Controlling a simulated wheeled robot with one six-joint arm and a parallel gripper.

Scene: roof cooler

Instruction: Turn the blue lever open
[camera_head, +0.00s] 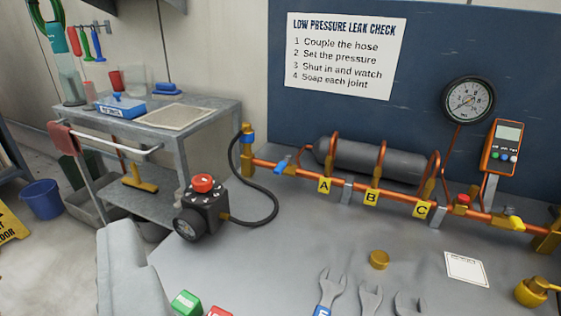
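The blue lever (281,167) is small and sits on the left part of the copper pipe (310,176), left of the tag marked A. It appears to slant across the line of the pipe, but it is too small to read its exact angle. Nothing touches it.
A black hose (272,205) runs from the pipe's left end to a black regulator with a red knob (203,184). A gauge (467,101) and an orange meter (502,147) stand at the right. Wrenches (330,290) and a brass cap (379,259) lie in front; bench space between is clear.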

